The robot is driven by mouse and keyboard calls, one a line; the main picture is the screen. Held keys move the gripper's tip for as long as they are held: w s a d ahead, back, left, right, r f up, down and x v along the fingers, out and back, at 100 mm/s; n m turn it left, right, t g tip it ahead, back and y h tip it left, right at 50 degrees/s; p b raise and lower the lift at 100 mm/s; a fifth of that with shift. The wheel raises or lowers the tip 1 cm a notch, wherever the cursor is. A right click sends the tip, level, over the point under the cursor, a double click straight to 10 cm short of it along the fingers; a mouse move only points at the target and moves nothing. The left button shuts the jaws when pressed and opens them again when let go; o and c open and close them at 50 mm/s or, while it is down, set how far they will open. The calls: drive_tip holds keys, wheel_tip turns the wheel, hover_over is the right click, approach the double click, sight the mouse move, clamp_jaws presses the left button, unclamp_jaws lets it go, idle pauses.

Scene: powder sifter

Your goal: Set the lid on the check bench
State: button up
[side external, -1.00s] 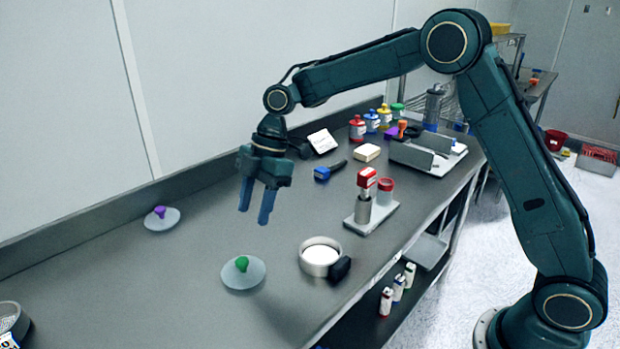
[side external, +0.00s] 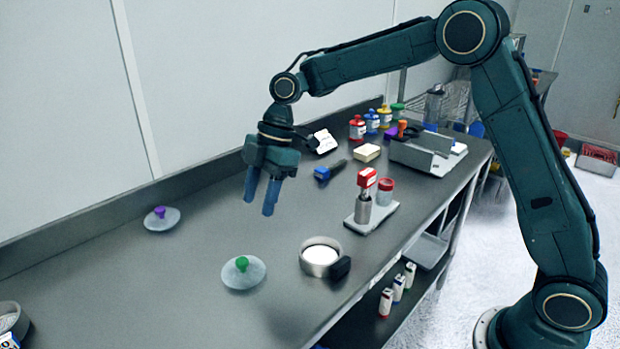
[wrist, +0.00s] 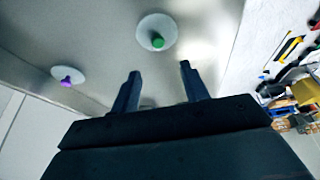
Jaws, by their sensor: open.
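Two round pale lids lie on the grey bench (side external: 170,270). One lid with a green knob (side external: 243,272) is near the front middle; it also shows in the wrist view (wrist: 156,32). The other lid with a purple knob (side external: 162,218) is at the back left, and it shows at left in the wrist view (wrist: 68,76). My gripper (side external: 260,203) is open and empty, pointing down above the bench, behind and above the green-knobbed lid. In the wrist view its fingers (wrist: 160,82) are spread with bare bench between and beyond them. The frames do not show which surface is the check bench.
A round sifter pan with white contents (side external: 320,258) and a dark handle stands right of the green-knobbed lid. A stand with red-topped pieces (side external: 370,212) is farther right. Jars (side external: 372,122) and a grey tray (side external: 428,155) are at the back. The bench around the lids is clear.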

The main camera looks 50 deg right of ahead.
drive_tip(key=s+d+r+m+t+h, duration=0.1)
drive_tip(key=s+d+r+m+t, duration=0.15)
drive_tip(key=s+r+m, duration=0.35)
drive_tip(key=s+d+r+m+t+h, duration=0.1)
drive_tip(key=s+d+r+m, duration=0.3)
drive_tip(key=s, duration=0.5)
drive_tip(key=s+d+f+m+t+h, duration=0.1)
drive_tip(key=s+d+m, duration=0.2)
drive_tip(key=s, duration=0.5)
drive_tip(key=s+d+m+t+h, duration=0.1)
drive_tip(key=s+d+m, duration=0.2)
drive_tip(key=s, duration=0.5)
drive_tip(key=shift+s+d+f+m, duration=0.2)
drive_tip(key=shift+d+f+m, duration=0.2)
drive_tip(key=shift+m, duration=0.3)
